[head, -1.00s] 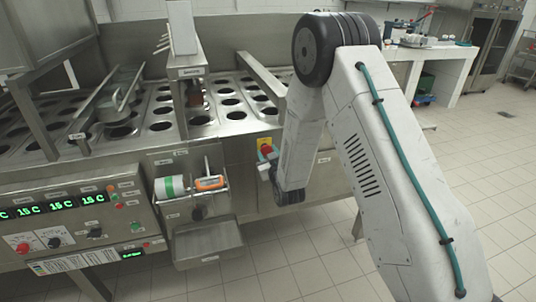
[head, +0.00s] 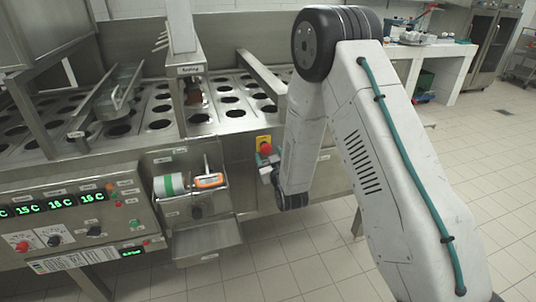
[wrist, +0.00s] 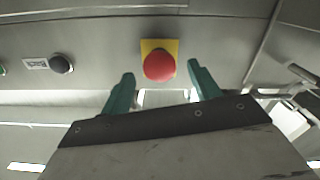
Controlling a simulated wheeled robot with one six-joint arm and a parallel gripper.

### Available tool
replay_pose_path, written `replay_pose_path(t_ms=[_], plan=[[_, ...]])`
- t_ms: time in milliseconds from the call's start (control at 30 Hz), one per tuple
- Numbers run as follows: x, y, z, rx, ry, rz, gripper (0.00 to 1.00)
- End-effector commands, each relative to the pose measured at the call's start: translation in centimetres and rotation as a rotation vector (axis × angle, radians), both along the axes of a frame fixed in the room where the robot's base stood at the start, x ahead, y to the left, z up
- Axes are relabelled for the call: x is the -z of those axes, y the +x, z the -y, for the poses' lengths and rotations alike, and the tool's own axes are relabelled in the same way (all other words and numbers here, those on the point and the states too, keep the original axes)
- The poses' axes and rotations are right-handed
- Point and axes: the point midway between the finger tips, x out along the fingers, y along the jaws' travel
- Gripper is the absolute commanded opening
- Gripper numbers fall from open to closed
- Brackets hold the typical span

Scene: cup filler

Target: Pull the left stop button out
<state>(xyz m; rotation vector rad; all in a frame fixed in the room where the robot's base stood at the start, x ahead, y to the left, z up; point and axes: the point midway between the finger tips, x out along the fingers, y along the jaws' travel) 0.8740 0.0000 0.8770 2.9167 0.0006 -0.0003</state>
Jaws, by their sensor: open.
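The stop button (head: 265,148) is a red mushroom head on a yellow plate, on the steel front of the machine, just left of my forearm in the head view. In the wrist view the red button (wrist: 158,66) sits between the lines of the two green fingers, with the yellow plate behind it. My gripper (wrist: 161,73) is open and empty, its fingers spread to the left and right of the button. I cannot tell how deep the fingertips reach. In the head view my wrist end is just below the button, and the fingers are hard to make out.
A black knob (wrist: 61,64) is on the same front, to the left in the wrist view. A control panel (head: 75,222) is farther left. Open tiled floor lies right.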

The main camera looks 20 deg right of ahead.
Motion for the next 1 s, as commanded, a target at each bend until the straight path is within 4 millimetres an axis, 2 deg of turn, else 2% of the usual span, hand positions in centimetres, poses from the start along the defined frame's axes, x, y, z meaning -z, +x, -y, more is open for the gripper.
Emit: replay_pose_path(t_ms=[200,400,867,1000], plan=[[0.0,-3.9,-0.1,0.000,0.000,-0.004,0.62],[0.0,-6.0,-0.1,-0.001,0.000,-0.001,0.62],[0.0,-6.3,-0.1,-0.001,0.000,-0.001,0.62],[1.3,-6.4,-0.1,-0.001,0.012,-0.062,0.62]])
